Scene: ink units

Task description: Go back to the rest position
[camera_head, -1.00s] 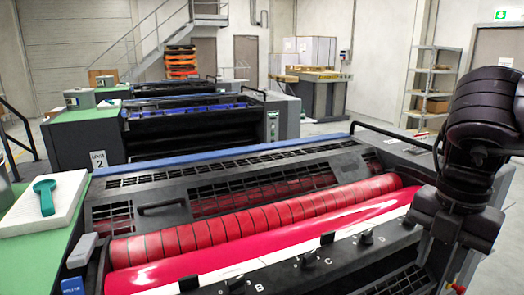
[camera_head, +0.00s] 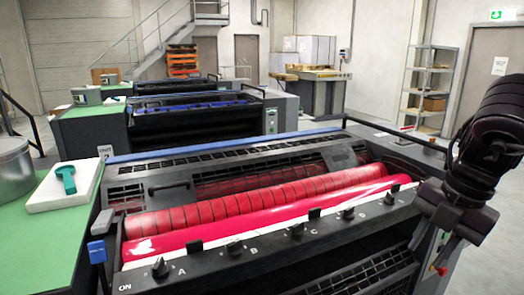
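My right gripper (camera_head: 452,215) is at the right edge of the view, dark, pointing down beside the right end of the near ink unit. Its fingers are too dark and small to tell open from shut, and I see nothing held in it. My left gripper does not show. The near ink unit has a segmented red roller (camera_head: 255,203) and a smooth pink-red roller (camera_head: 265,222). In front of them is a black panel (camera_head: 285,245) with several knobs and letters.
A green-topped surface (camera_head: 40,255) at left bears a white block (camera_head: 62,190) with a green-handled tool (camera_head: 67,178) on it, and a round metal can (camera_head: 14,168). More ink units (camera_head: 195,122) stand behind. Open floor and a shelf (camera_head: 428,85) are at back right.

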